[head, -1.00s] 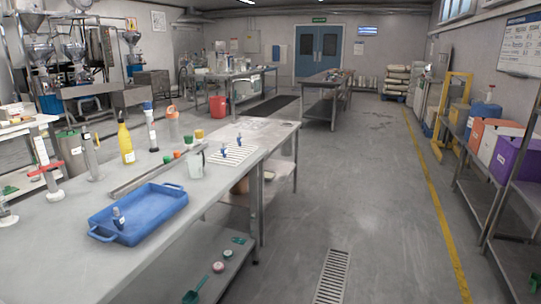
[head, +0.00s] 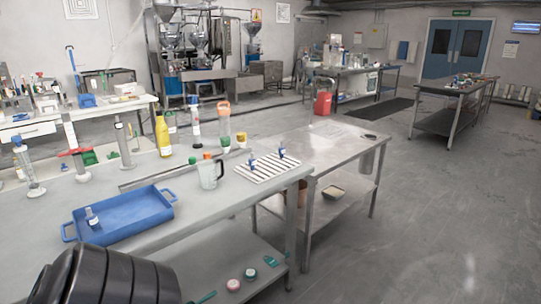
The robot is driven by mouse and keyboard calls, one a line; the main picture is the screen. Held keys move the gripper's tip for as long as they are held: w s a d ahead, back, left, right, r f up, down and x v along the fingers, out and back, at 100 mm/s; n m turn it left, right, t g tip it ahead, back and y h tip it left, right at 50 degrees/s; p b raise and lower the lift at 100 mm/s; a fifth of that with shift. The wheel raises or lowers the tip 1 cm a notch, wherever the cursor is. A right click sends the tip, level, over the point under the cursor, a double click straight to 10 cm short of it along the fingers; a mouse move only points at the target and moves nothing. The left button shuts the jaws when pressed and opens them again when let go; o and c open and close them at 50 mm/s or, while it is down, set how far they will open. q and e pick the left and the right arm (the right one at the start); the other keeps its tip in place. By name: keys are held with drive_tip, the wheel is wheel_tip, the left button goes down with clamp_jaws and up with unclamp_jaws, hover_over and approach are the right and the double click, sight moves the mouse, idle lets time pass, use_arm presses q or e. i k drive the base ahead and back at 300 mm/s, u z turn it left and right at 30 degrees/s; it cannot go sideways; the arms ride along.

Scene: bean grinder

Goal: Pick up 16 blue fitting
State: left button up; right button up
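Two small blue-and-white fittings stand upright on the striped white rack or mat (head: 268,166) on the near metal table: a left one (head: 252,161) and a right one (head: 282,151). A similar small fitting (head: 91,218) with a pale top stands in the blue tray (head: 140,213) at the table's left. Their labels are too small to read. Neither gripper is in view. A black ribbed part of my own body covers the bottom left and hides part of the table's near edge.
A clear jug (head: 211,174), yellow bottle (head: 163,135), tall cylinders and small coloured caps stand behind the tray and rack. The lower shelf (head: 225,262) holds several small items. The floor (head: 430,210) to the right is open.

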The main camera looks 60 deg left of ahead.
sight(252, 161)
drive_tip(key=u, duration=0.7)
drive_tip(key=i, duration=1.55)
drive_tip(key=u, duration=1.35)
